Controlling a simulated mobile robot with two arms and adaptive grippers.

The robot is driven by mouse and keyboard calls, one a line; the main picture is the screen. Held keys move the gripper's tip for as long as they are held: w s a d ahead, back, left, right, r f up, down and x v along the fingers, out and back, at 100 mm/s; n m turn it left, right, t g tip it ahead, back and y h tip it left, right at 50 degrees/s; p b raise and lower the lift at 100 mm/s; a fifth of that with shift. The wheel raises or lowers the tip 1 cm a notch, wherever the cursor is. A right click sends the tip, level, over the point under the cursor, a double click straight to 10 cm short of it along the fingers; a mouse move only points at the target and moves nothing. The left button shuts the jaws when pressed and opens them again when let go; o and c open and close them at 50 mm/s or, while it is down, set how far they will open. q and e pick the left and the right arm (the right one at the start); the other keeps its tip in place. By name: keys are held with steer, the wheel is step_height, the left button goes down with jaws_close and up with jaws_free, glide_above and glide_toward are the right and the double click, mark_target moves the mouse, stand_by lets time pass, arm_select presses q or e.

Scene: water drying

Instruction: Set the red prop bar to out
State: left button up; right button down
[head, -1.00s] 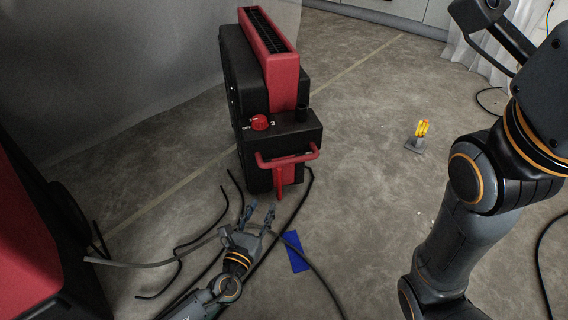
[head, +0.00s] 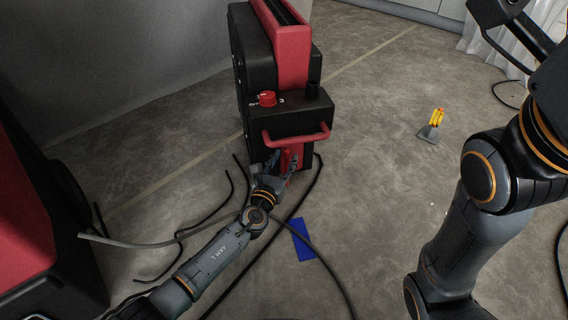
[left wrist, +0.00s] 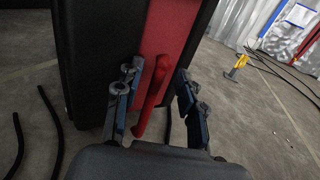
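The red prop bar (head: 288,157) is on the front of the black-and-red machine (head: 291,62), below its red handle. It also shows in the left wrist view (left wrist: 150,97) as an upright, slightly tilted red bar standing out from the red panel. My left gripper (head: 282,164) is open at the bar in the head view, partly covering its lower part. In the left wrist view its fingers (left wrist: 156,76) are on either side of the bar, with gaps showing. My right arm (head: 470,220) stands at the right; its gripper cannot be made out.
A red knob (head: 267,98) sits on the machine's black ledge. Black hoses (head: 230,200) and a blue plate (head: 302,240) lie on the floor near my left arm. A yellow-topped piece (head: 433,124) stands to the right. Another red machine (head: 25,210) is at the left edge.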

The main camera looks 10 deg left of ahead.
arm_select(q)
steer(key=shift+w, duration=0.1)
jaws_close()
steer(key=shift+s+d+f+t+b, duration=0.1)
steer(key=shift+s+f+t+b, duration=0.2)
steer(key=shift+f+b, duration=0.05)
steer(key=s+d+f+m+t+h+b, duration=0.1)
steer(key=s+d+f+m+t+h, duration=0.1)
steer(key=s+f+m+t, duration=0.1)
steer(key=shift+s+m+t, duration=0.3)
steer(key=shift+s+m, duration=0.2)
steer(key=shift+s, duration=0.55)
steer(key=shift+f, duration=0.1)
